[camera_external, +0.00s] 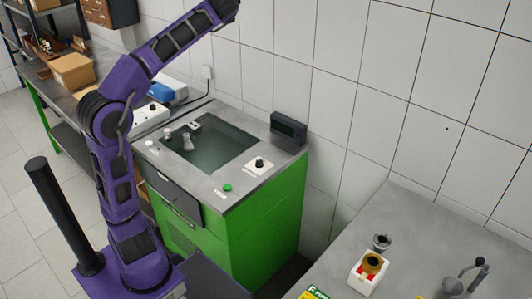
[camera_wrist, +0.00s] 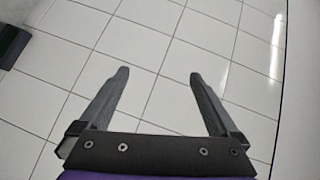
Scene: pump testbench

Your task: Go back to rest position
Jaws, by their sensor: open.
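My gripper (camera_wrist: 158,80) shows in the wrist view with its two dark fingers spread wide apart. It is open and nothing is between the fingers. White floor or wall tiles fill the view beyond them. In the external view my purple arm stands at the left and reaches up to the right, with its end at the top edge of the picture. The gripper itself cannot be made out there.
A green pump testbench (camera_external: 270,222) with a sunken tank (camera_external: 222,148) stands beside my arm. A grey table (camera_external: 408,225) at the lower right holds a white box (camera_external: 366,280) with a yellow-black part. A shelf bench (camera_external: 62,102) with boxes stands at the left.

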